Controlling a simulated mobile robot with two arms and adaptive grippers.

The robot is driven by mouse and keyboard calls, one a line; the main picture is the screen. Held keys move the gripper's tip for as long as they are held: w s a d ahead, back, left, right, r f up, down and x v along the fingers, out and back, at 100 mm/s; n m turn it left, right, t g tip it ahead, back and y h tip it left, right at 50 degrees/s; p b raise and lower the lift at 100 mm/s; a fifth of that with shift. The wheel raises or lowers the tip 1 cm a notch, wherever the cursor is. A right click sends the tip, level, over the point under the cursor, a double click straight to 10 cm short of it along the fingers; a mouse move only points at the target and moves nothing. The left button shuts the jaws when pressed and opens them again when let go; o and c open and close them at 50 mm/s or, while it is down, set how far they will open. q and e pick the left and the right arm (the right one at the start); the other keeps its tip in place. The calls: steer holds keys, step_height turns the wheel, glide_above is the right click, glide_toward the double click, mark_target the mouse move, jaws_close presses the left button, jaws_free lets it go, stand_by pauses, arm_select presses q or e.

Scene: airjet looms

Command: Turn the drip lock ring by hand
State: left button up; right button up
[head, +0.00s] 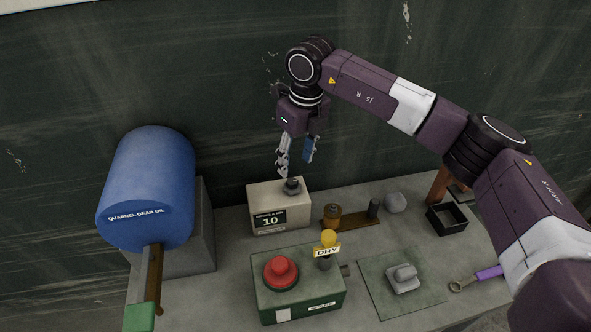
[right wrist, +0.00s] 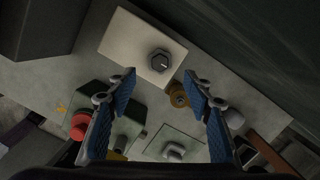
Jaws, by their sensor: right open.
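My right gripper (head: 296,162) is open and empty, pointing down above the cream box. The cream box (head: 264,222) shows a "10" on its front and has a dark faceted knob (head: 292,187) on top, just below my fingertips and apart from them. In the right wrist view the knob (right wrist: 159,60) sits beyond the gap between the open fingers (right wrist: 159,78). A small amber-brown cylinder (head: 332,213) stands on a brown plate beside the box; it also shows in the wrist view (right wrist: 179,96). No part is marked as the drip lock ring. My left gripper is not in view.
A blue gear oil drum (head: 150,185) stands left. A green box (head: 300,295) with a red button (head: 281,271) and "DRY" sign (head: 327,251) is in front. A green mat (head: 375,300), black tray (head: 461,214) and purple-handled wrench (head: 488,273) lie right. A dark wall is behind.

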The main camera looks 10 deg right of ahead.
mark_target(293, 182)
steer(key=shift+f, duration=0.65)
steer(key=shift+f+b, duration=0.45)
steer(key=f+b, duration=0.1)
steer(key=f, duration=0.1)
steer(key=f+b, duration=0.1)
steer(key=f, duration=0.1)
steer(key=w+f+b, duration=0.1)
steer(key=f, duration=0.1)
steer(key=shift+a+f, duration=0.3)
steer(key=shift+f, duration=0.1)
steer(key=shift+r, duration=0.15)
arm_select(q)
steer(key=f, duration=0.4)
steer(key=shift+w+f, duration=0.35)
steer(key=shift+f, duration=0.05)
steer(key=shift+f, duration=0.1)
arm_select(e)
steer(key=c, duration=0.9)
steer(key=shift+o, duration=0.2)
